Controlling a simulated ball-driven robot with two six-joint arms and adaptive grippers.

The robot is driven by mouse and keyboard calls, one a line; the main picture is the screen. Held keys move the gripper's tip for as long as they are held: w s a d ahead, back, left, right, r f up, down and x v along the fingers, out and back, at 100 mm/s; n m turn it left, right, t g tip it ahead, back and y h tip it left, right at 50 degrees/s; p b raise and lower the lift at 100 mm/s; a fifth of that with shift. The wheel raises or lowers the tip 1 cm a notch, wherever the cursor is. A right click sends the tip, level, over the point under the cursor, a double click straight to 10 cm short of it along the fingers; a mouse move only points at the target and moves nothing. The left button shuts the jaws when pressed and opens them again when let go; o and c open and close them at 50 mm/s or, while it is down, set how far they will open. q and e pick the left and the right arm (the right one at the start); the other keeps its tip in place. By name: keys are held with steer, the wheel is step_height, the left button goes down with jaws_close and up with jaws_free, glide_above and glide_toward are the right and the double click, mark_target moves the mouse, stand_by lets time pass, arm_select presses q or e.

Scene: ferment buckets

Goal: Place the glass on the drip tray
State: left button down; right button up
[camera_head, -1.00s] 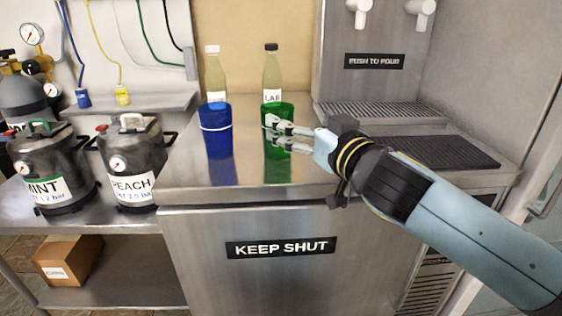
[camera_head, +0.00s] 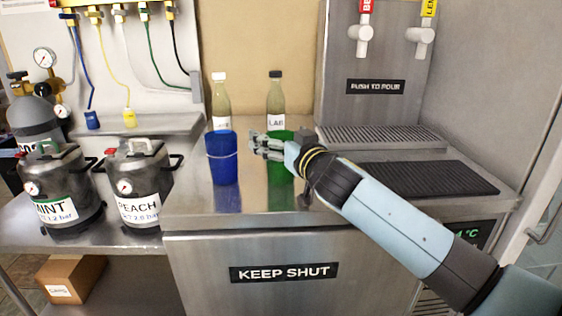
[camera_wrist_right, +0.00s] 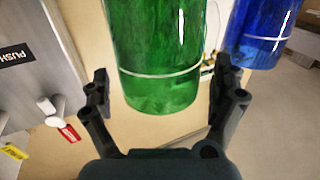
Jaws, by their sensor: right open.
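A green glass (camera_head: 280,168) and a blue glass (camera_head: 222,165) stand upright on the steel counter. My right gripper (camera_head: 254,145) is open and level with the green glass's upper part, its fingers reaching past the left side of that glass in the head view. In the right wrist view the green glass (camera_wrist_right: 155,50) shows between the spread fingers of my right gripper (camera_wrist_right: 160,88); I cannot tell whether they touch it. The blue glass (camera_wrist_right: 262,30) is beyond the right finger there. The slotted drip tray (camera_head: 380,136) lies below the taps, empty. My left gripper is not in view.
Two labelled bottles, one white-capped (camera_head: 220,100) and one black-capped (camera_head: 275,98), stand behind the glasses. A black ribbed mat (camera_head: 430,178) lies bare in front of the drip tray. White taps (camera_head: 363,38) hang above. Kegs (camera_head: 138,185) stand left.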

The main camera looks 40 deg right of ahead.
steer(key=c, duration=1.8)
